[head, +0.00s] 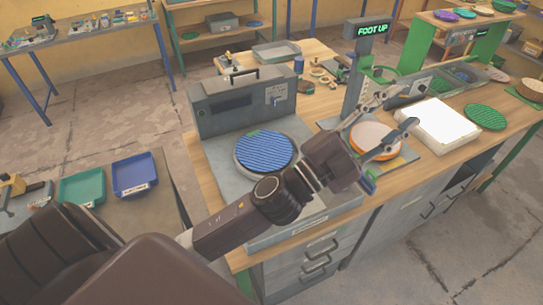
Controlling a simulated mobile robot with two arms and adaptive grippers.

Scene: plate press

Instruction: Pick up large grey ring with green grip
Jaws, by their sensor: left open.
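A large grey ring (238,163) surrounds a blue ribbed disc (266,149) on the grey plate of the bench machine. A small green patch shows at the far left of its rim; I cannot tell whether it is the grip. My left gripper (399,111) is open, with its two fingers spread, to the right of this ring and apart from it. It hangs over a white disc with an orange rim (372,137) and partly hides it. I cannot tell whether the fingers touch anything. My right gripper is out of view.
A grey box with a handle (240,100) stands behind the ring. A bright white panel (437,124) and a green ribbed disc (486,117) lie to the right. Blue (134,174) and green trays (82,187) sit at left.

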